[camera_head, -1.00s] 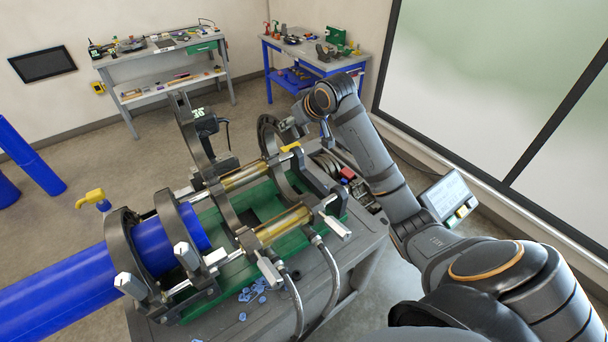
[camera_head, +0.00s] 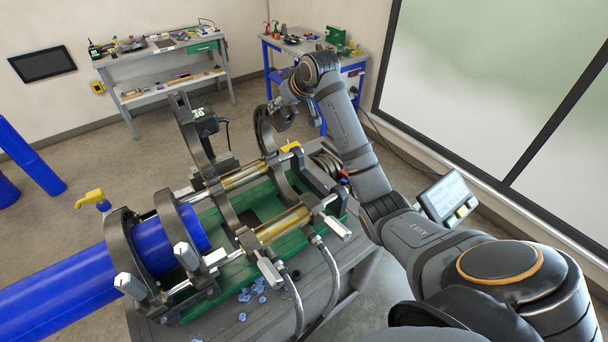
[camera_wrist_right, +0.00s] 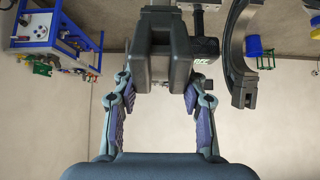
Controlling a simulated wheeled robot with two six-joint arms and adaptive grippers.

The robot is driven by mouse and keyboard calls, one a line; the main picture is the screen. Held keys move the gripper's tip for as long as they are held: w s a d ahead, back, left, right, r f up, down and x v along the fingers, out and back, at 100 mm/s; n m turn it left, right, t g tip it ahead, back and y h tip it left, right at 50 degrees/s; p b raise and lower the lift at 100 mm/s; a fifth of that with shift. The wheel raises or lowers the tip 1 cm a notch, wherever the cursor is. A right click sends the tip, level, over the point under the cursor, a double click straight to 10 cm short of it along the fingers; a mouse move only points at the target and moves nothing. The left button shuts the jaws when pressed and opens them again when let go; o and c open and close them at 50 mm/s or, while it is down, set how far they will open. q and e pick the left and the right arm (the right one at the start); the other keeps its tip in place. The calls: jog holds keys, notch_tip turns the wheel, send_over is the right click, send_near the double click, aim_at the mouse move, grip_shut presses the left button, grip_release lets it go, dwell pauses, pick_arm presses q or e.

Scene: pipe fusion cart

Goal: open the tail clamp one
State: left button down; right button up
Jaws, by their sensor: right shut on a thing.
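The tail clamp's dark upper half (camera_head: 262,128) stands raised at the far right end of the fusion machine in the head view. Its lower half (camera_head: 284,186) stays on the machine's rods. My right gripper (camera_head: 279,108) is at the top of the raised half. In the right wrist view my right gripper (camera_wrist_right: 160,88) is shut on a dark grey block of the clamp, which sits between its two fingers. The clamp's hinge is partly hidden. My left gripper is out of view.
Another raised clamp half (camera_head: 188,128) stands left of it. A blue pipe (camera_head: 70,284) lies in the left clamps, beside a yellow-handled part (camera_head: 92,198). A control screen (camera_head: 446,196) is at the right. Two workbenches stand behind; blue chips (camera_head: 252,291) lie on the cart.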

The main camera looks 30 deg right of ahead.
jog(key=shift+w+r, duration=0.1)
jog(key=shift+r, duration=0.05)
jog(key=shift+w+a+r, duration=0.1)
jog(key=shift+w+r, duration=0.2)
jog(key=shift+w, duration=0.5)
jog(key=shift+w+a+r, duration=0.1)
jog(key=shift+w+r, duration=0.15)
jog(key=shift+w, duration=0.55)
jog(key=shift+w+r, duration=0.3)
jog(key=shift+w, duration=0.5)
jog(key=shift+w, duration=0.3)
jog(key=w, duration=0.4)
jog(key=shift+a+r, duration=0.2)
jog(key=shift+r, duration=0.2)
jog(key=shift+w, duration=0.35)
